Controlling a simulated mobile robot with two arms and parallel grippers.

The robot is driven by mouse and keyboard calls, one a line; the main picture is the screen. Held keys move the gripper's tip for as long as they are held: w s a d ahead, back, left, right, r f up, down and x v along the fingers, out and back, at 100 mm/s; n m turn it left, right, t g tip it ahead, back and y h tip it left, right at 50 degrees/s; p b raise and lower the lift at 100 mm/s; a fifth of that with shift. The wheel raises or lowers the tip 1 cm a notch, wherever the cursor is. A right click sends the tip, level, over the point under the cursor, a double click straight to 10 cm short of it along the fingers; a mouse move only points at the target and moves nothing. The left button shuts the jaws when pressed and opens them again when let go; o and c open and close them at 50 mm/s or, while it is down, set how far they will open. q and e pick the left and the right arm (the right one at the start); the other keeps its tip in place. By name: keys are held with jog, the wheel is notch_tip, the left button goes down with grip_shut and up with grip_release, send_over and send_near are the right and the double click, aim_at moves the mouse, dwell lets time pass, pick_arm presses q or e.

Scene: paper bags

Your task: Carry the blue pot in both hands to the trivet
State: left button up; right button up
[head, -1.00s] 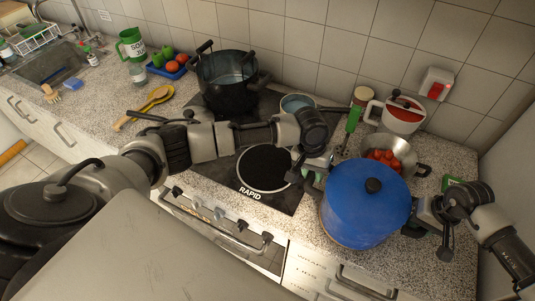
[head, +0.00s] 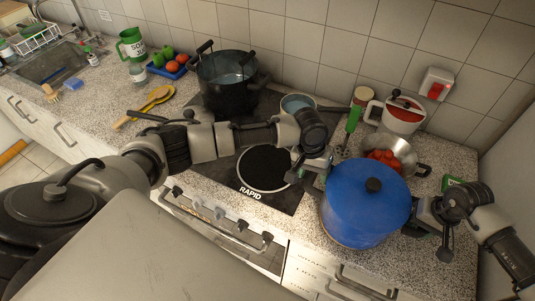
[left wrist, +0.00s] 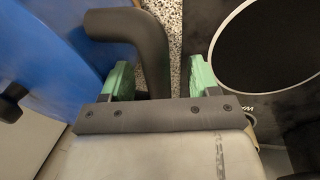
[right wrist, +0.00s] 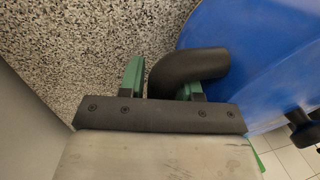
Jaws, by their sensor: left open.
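The blue pot (head: 365,205), with its blue lid and black knob, stands upright on the speckled counter at the front right. My left gripper (head: 316,174) is open at the pot's left side. In the left wrist view, its green fingers (left wrist: 160,82) stand on either side of the black handle (left wrist: 150,50), with gaps. My right gripper (head: 425,216) is at the pot's right side. I cannot make out a trivet.
Left of the pot is the hob with a bare round plate (head: 265,168) marked RAPID. A large black pot (head: 228,85) stands behind it. A steel pan with tomatoes (head: 388,160), a green-handled utensil (head: 352,122) and a red-lidded white container (head: 397,114) stand close behind the blue pot.

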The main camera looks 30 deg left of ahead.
pick_arm(q)
jog(key=c, duration=0.5)
jog(key=shift+o, duration=0.2)
jog(key=shift+d, duration=0.1)
pick_arm(e)
jog(key=o, duration=0.6)
jog(key=shift+c, duration=0.2)
jog(key=shift+a+r, duration=0.1)
jog(key=c, duration=0.6)
jog(key=shift+o, duration=0.2)
pick_arm(q)
jog(key=shift+r, duration=0.1)
notch_tip(320, 180, up, 7)
jog(key=a, duration=0.1)
jog(key=shift+a, duration=0.3)
jog(key=shift+r, duration=0.1)
pick_arm(e)
jog(key=shift+d+r, duration=0.25)
jog(key=shift+r, duration=0.95)
jog(key=shift+d+r, duration=0.3)
jog(key=shift+r, duration=0.95)
jog(key=shift+d+r, duration=0.25)
jog(key=shift+r, duration=0.95)
